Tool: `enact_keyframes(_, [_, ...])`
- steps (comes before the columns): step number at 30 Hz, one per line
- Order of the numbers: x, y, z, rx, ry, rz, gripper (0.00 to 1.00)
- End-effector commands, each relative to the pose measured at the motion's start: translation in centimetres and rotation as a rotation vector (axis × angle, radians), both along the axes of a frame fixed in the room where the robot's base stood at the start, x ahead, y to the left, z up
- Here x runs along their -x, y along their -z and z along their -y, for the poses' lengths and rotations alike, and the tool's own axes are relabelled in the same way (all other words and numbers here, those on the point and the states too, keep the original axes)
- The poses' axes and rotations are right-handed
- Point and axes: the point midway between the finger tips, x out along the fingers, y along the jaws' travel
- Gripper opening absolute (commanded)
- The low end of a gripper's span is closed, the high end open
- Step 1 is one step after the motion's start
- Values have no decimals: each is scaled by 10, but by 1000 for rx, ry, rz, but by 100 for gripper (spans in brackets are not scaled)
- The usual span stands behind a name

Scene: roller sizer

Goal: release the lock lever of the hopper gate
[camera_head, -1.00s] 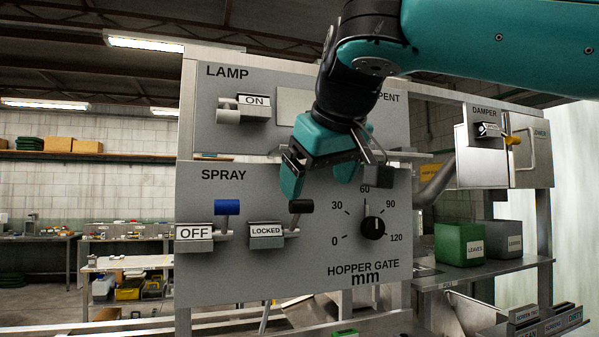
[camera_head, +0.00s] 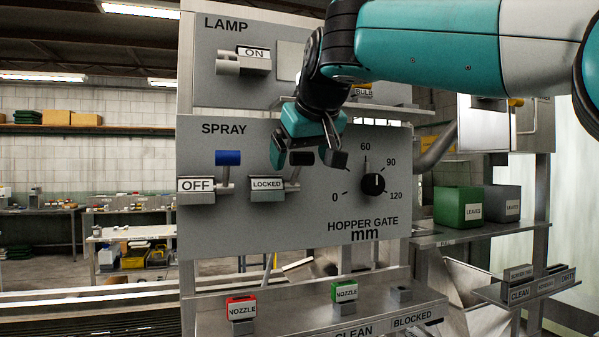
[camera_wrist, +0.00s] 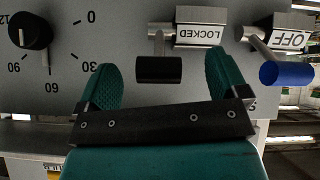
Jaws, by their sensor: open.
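The lock lever of the hopper gate has a black handle (camera_head: 301,158) on a grey arm, standing up beside a plate marked LOCKED (camera_head: 267,184). In the wrist view the same black handle (camera_wrist: 159,70) shows upside down, between the two teal fingers and ahead of the palm. My gripper (camera_head: 305,160) is open in front of the panel at the lever, with a finger to each side of the handle. No contact with the handle can be seen. The hopper gate dial (camera_head: 374,184) is to the right, its pointer near 60.
Left of the lever is the spray lever with a blue handle (camera_head: 228,158) and a plate reading OFF (camera_head: 196,184). The lamp switch (camera_head: 254,53) reads ON above. A shelf edge (camera_head: 395,108) juts out above my gripper. Nozzles (camera_head: 241,308) stand on a lower shelf.

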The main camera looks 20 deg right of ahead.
Motion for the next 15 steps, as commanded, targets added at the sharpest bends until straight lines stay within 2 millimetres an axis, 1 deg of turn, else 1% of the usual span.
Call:
enact_keyframes(3, [-12,10,1,2,2,0,92])
enact_keyframes(6, [-17,16,1,2,2,-1,92])
enact_keyframes(15, [-20,19,0,-1,1,1,92])
